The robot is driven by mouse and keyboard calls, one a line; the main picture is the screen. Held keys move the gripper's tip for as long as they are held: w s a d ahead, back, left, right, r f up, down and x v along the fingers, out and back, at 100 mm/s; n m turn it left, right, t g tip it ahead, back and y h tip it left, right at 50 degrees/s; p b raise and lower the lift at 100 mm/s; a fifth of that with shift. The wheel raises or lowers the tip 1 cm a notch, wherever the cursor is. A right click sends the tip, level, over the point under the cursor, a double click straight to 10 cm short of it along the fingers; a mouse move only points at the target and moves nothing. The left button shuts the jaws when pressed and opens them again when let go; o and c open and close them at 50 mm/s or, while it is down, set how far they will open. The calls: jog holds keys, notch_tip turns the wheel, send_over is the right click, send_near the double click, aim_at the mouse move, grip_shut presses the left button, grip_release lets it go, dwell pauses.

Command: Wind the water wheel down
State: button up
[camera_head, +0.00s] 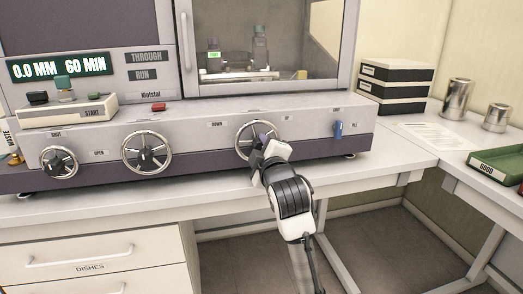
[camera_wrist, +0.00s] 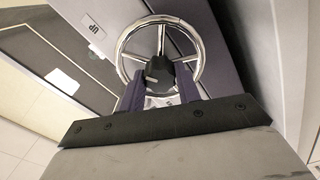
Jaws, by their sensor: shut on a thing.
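The water wheel is a chrome handwheel (camera_head: 243,148) with a dark hub, on the front panel between the labels DOWN and UP. In the wrist view the wheel (camera_wrist: 203,60) fills the upper middle, with the UP label to its left. My gripper (camera_head: 262,146) is at the wheel's lower right in the head view. The exact contact is partly hidden.
Two more handwheels (camera_head: 147,152) (camera_head: 59,162) are on the panel to the left. A blue switch (camera_head: 338,130) is at right. A display (camera_head: 58,67) reads 0.0 MM, 60 MIN. Stacked boxes (camera_head: 395,86), metal cups (camera_head: 457,98) and a green GOOD tray (camera_head: 497,164) stand right.

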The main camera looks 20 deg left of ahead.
jog(key=o, duration=1)
jog(key=b+v, duration=0.2)
jog(key=v, duration=1.1)
jog(key=shift+s+d, duration=0.25)
jog(key=shift+s, duration=0.1)
